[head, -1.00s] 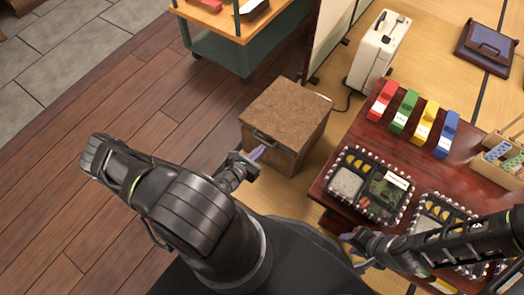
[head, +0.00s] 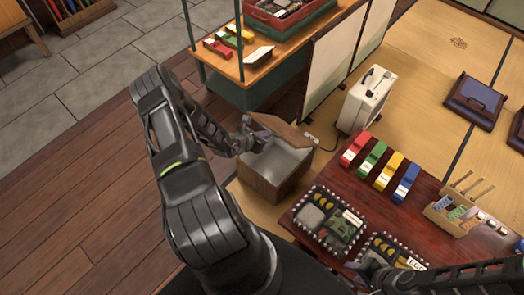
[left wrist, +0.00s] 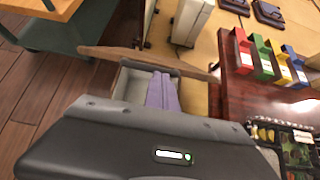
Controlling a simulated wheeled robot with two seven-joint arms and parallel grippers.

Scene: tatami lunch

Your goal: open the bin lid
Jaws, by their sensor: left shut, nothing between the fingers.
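The bin (head: 268,185) is a wooden box standing on the floor left of the low table, and its pale grey inside shows. Its brown lid (head: 283,131) is raised and tilted up along the far side. In the left wrist view the lid (left wrist: 140,60) shows nearly edge-on behind the bin's opening. My left gripper (head: 260,139) is at the lid's left part, over the opening; I cannot tell if it touches the lid. Its purple fingers (left wrist: 162,92) are together and empty. My right gripper (head: 358,267) is by the table's near edge, partly cut off; its jaw state is unclear.
The dark red table (head: 340,186) holds lunch trays (head: 327,222), coloured holders (head: 381,171) and a wooden caddy (head: 455,210). A white case (head: 367,98) stands behind the bin. A shelf cart (head: 250,68) stands at the back left. The wooden floor at left is open.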

